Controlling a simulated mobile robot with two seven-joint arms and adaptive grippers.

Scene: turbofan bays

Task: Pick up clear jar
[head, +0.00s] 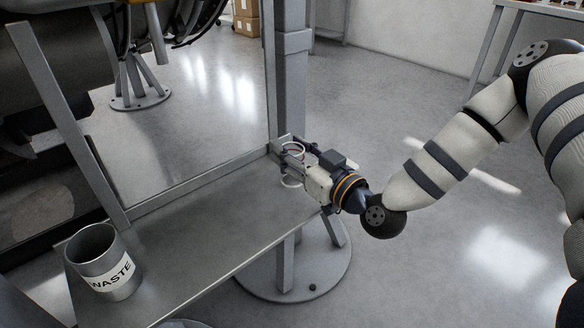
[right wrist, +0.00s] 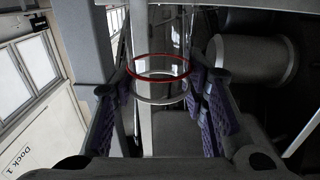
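The clear jar (head: 291,182) is see-through, so mainly its pale rims show in the head view. It is at the far right corner of the metal shelf, partly hidden by my right gripper (head: 283,160). In the right wrist view the jar (right wrist: 158,88) has a red ring and a pale ring below it. It lies between the two purple-padded fingers of my right gripper (right wrist: 160,90). The fingers are spread to about the jar's width; I cannot tell whether both press on it. My left gripper is not in view.
The grey metal shelf (head: 205,225) is mostly bare. A grey bin labelled WASTE (head: 108,262) stands at its left end. An upright post (head: 291,90) rises just behind the shelf's right corner, close to the gripper. Open floor (head: 450,250) lies to the right.

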